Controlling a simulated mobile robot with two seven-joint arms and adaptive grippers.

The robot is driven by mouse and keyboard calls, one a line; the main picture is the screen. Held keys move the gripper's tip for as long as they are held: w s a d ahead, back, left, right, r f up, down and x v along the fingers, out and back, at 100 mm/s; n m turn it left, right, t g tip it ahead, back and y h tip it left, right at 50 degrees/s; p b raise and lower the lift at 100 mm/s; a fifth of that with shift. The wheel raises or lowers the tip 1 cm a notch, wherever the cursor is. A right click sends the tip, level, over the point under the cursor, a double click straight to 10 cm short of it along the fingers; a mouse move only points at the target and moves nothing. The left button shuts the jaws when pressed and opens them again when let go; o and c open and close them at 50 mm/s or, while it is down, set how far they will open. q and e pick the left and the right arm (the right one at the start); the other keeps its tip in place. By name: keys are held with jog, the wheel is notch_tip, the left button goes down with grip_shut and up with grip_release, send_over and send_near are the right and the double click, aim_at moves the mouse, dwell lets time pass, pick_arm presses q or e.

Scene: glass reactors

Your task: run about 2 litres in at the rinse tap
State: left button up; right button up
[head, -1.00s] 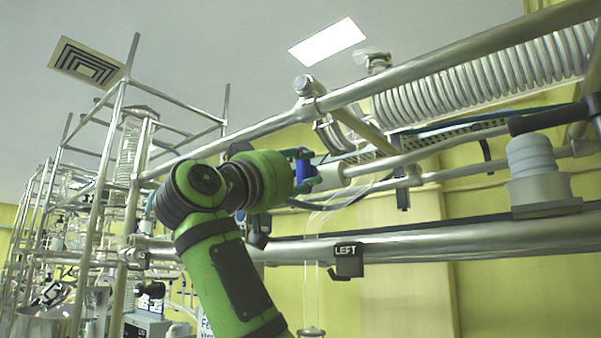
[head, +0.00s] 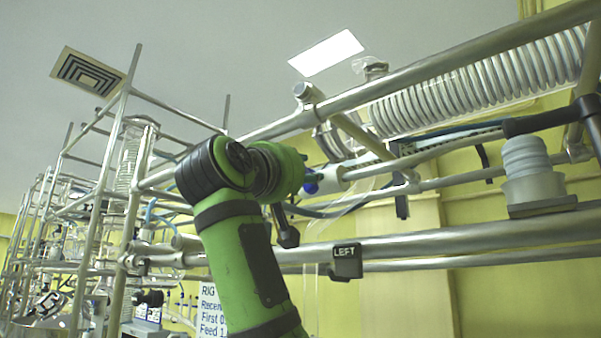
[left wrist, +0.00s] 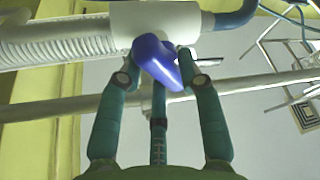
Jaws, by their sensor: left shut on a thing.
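The tap has a blue handle (head: 311,187) on a white cylindrical body (head: 330,177). In the left wrist view the blue handle (left wrist: 160,62) slants down to the right below the white body (left wrist: 154,27). My left gripper (head: 308,179) reaches the tap from the left in the head view. In the left wrist view its teal fingers (left wrist: 158,66) are closed around the handle, one at each side and one behind. The gripper partly hides the handle in the head view. No liquid level or flow can be made out. My right gripper is not in view.
A metal pipe frame (head: 440,240) with a black LEFT tag (head: 346,262) runs below the tap. A coiled glass condenser (head: 480,88) lies above right. A clear tube (head: 345,208) hangs close by the gripper. More glassware racks stand at left.

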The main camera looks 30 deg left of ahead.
pick_arm(q)
jog(key=shift+r, duration=0.1)
jog(key=o, duration=1.1)
jog(key=shift+w+d, duration=0.1)
jog(key=v, duration=1.2)
